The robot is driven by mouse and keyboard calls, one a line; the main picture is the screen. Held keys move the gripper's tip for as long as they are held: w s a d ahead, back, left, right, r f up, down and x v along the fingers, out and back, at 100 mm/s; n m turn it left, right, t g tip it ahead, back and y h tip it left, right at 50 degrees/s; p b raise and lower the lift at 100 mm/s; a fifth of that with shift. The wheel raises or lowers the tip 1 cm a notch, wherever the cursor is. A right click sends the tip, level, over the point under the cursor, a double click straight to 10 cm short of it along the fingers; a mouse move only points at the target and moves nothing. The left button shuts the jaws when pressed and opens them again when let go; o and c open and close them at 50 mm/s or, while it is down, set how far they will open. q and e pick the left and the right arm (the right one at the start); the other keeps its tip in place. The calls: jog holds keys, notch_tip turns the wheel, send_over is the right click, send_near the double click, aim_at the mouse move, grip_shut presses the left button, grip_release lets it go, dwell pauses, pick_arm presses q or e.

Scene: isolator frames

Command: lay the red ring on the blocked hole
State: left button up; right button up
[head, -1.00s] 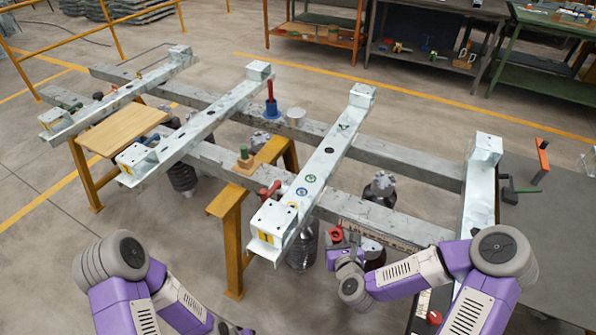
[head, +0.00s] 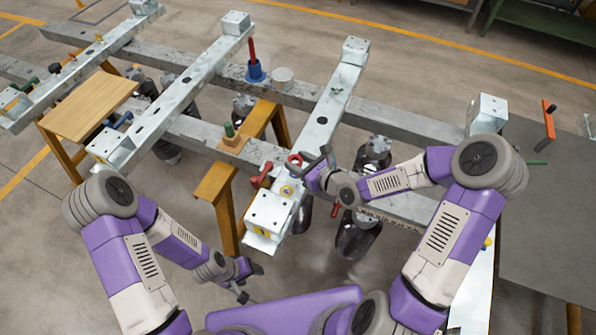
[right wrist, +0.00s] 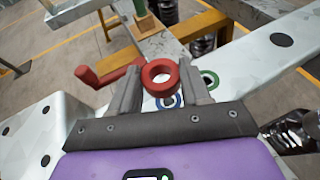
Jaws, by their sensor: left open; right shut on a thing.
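My right gripper (head: 312,163) is shut on the red ring (head: 294,160) above the near end of the right-middle steel beam (head: 325,115). In the right wrist view the red ring (right wrist: 160,74) sits between the fingertips, its opening visible. Beyond and below it, a blue ring (right wrist: 170,101) and a green ring (right wrist: 210,78) mark spots on the beam face. A plain dark hole (right wrist: 283,40) is farther along. I cannot tell which hole is blocked. My left gripper (head: 250,283) is open and empty, low and left of the beam's near end.
A red-handled part (head: 261,175) lies just left of the ring. A wooden block with a green peg (head: 231,138), a blue base with a red rod (head: 254,70) and a white cup (head: 282,78) stand on the cross beams. A grey table (head: 550,210) is at right.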

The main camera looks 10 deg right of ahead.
jog(key=shift+f+b, duration=0.85)
jog(key=shift+f, duration=1.5)
jog(key=shift+f, duration=0.15)
jog(key=o, duration=1)
jog(key=shift+r, duration=0.25)
jog(key=shift+p+v, duration=3.1)
jog(key=shift+v, duration=2.85)
